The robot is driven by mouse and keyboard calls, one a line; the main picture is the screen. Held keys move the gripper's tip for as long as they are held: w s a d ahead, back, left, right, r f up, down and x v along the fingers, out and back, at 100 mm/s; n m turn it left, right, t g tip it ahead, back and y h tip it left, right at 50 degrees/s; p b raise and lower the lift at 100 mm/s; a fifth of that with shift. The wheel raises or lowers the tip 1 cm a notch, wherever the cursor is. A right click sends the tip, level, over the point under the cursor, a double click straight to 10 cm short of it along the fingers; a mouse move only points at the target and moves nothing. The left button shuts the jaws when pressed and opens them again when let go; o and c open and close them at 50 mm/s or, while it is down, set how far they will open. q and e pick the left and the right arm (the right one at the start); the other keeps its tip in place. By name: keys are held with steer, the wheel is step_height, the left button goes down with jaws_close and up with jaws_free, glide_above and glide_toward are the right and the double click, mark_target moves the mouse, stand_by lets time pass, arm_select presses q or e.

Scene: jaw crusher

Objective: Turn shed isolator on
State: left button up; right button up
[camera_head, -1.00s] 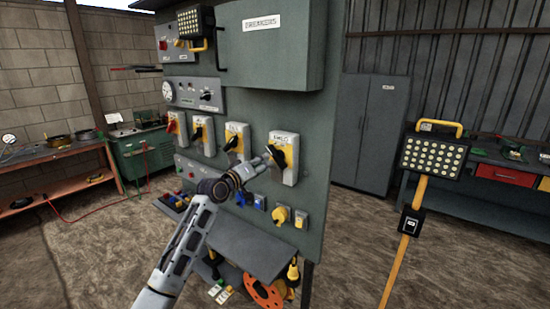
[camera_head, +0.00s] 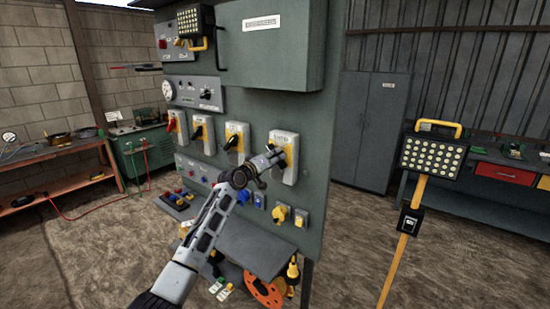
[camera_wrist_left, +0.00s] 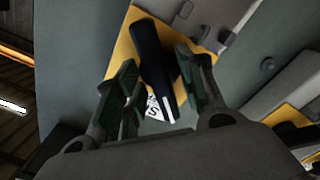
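The shed isolator (camera_head: 290,178) is the rightmost of several pale boxes with yellow plates on the grey-green panel. Its label seems to read SHED. Its black handle (camera_head: 290,151) is partly hidden by my left gripper (camera_head: 278,158), which is right at the front of the box. In the left wrist view the black handle (camera_wrist_left: 152,58) lies between the two fingers of my left gripper (camera_wrist_left: 163,88). The fingers are apart, one on each side of the handle, with a gap on the left. I cannot tell whether the right finger touches it. My right gripper is not in view.
Other isolators (camera_head: 237,142) stand to the left, one with a red handle (camera_head: 171,125). The breakers box (camera_head: 268,55) juts out above. Blue and yellow sockets (camera_head: 280,214) and a grey shelf (camera_head: 250,248) are below. A yellow work-light stand (camera_head: 408,235) is at the right.

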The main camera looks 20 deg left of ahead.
arm_select(q)
steer(key=shift+w, duration=0.15)
jaws_close()
stand_by(0.4)
